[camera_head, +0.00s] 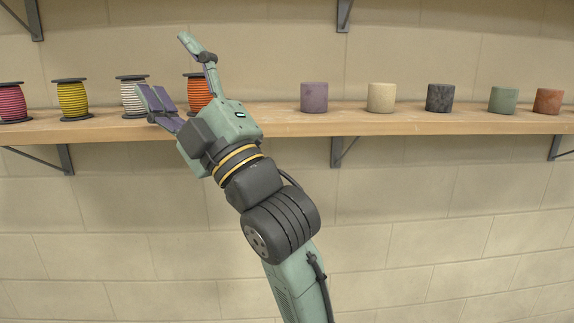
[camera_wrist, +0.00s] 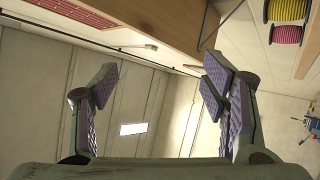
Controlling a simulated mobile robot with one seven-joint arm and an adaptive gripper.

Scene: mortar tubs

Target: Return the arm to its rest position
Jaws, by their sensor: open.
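My gripper (camera_head: 172,75) is open and empty, raised in front of the wooden shelf at the left of centre in the head view. One finger points up above the shelf and the other reaches left across the white and orange spools. In the wrist view my gripper (camera_wrist: 160,95) shows both fingers spread wide with purple pads and nothing between them. The arm rises from the bottom of the head view, leaning left.
The shelf (camera_head: 330,125) holds a red spool (camera_head: 11,103), yellow spool (camera_head: 73,100), white spool (camera_head: 133,98) and orange spool (camera_head: 199,93) at left. A purple tub (camera_head: 314,97), cream tub (camera_head: 381,97), dark tub (camera_head: 440,97), green tub (camera_head: 503,100) and orange tub (camera_head: 548,101) stand right.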

